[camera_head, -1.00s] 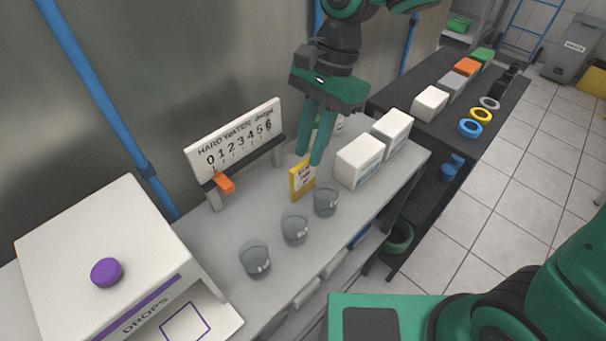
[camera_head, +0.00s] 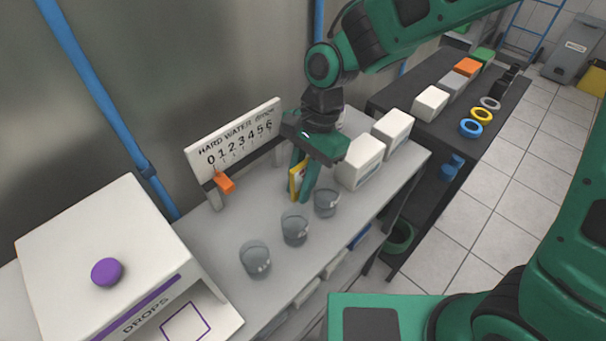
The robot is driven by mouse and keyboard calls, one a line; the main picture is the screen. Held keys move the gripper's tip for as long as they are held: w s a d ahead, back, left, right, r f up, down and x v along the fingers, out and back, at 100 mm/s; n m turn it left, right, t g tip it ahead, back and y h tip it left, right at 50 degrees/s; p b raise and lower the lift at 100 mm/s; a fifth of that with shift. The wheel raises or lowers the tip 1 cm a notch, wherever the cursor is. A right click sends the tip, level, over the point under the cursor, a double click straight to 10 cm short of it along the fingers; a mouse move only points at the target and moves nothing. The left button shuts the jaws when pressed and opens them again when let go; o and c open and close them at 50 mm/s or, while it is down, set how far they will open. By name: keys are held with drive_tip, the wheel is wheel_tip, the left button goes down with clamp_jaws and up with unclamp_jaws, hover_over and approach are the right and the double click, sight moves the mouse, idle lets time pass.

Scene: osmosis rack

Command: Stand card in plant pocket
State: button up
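A yellow card (camera_head: 295,181) with a pale panel stands on the grey bench, behind the clear cups. My gripper (camera_head: 301,178) points down at it, with one finger on the near right side of the card and the other behind it. The fingers look spread, and they cover the card's right part. Whether either finger touches the card is not clear. I cannot make out a plant pocket in this view.
Three clear cups (camera_head: 294,228) stand along the bench front. White boxes (camera_head: 360,163) stand close right of my gripper. A hard water scale (camera_head: 236,140) with an orange slider stands behind left. A white drops box (camera_head: 100,240) fills the left end.

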drive_tip(key=shift+c, duration=0.6)
clamp_jaws()
